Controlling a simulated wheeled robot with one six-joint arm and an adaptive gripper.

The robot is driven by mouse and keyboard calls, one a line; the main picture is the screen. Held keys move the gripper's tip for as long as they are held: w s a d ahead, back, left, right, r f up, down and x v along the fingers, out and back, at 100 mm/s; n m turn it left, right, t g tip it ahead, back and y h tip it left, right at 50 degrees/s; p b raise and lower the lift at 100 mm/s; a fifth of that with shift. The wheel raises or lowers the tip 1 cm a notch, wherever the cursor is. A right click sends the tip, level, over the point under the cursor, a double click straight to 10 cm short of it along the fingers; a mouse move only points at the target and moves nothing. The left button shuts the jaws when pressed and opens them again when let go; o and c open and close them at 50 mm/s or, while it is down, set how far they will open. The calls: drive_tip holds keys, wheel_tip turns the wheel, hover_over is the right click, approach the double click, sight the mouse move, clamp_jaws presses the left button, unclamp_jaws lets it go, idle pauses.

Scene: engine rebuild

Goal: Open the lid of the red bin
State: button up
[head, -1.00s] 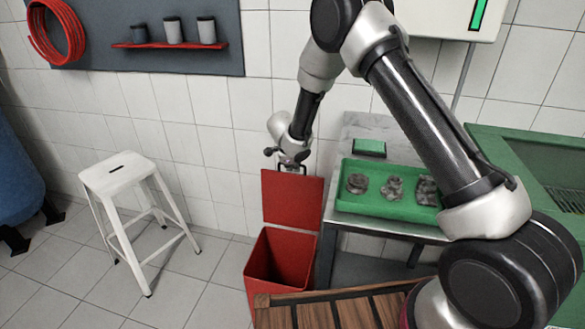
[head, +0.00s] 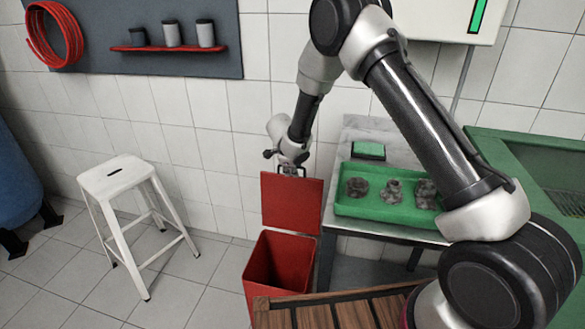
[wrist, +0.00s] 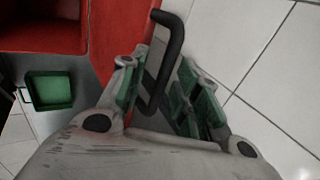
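The red bin (head: 277,291) stands on the floor with its mouth open. Its red lid (head: 291,204) stands raised, nearly upright, at the back of the bin. My gripper (head: 290,169) is at the lid's top edge. In the wrist view, the dark lid handle (wrist: 174,45) lies between the two fingers of my gripper (wrist: 160,75). The fingers are apart, with gaps to the handle, so it looks open around the handle and not clamped. The red lid (wrist: 113,40) and the bin's dark interior (wrist: 38,38) also show there.
A bench with a green tray (head: 385,207) of dark metal parts stands right of the bin. A wooden slatted surface (head: 340,314) is in front of it. A white stool (head: 120,180) stands to the left. The tiled floor between stool and bin is clear.

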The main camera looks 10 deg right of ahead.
drive_tip(key=v, duration=1.2)
drive_tip(key=s+d+r+m+h, duration=0.1)
drive_tip(key=s+d+r+m, duration=0.1)
drive_tip(key=d+r+m, duration=0.95)
drive_tip(key=s+d+r+m, duration=1.1)
drive_tip(key=s+d+m, duration=0.1)
drive_tip(key=d+m, duration=0.15)
drive_tip(key=s+d+m+y, duration=0.1)
drive_tip(key=s+d+m, duration=0.1)
drive_tip(key=s+m, duration=1)
drive_tip(key=s+d+r+m+g+y, duration=0.1)
drive_tip(key=s+m+y, duration=0.1)
drive_tip(key=s+m, duration=1.1)
drive_tip(key=shift+s+d+r, duration=0.2)
drive_tip(key=shift+s+d, duration=0.15)
drive_tip(key=shift+s, duration=0.2)
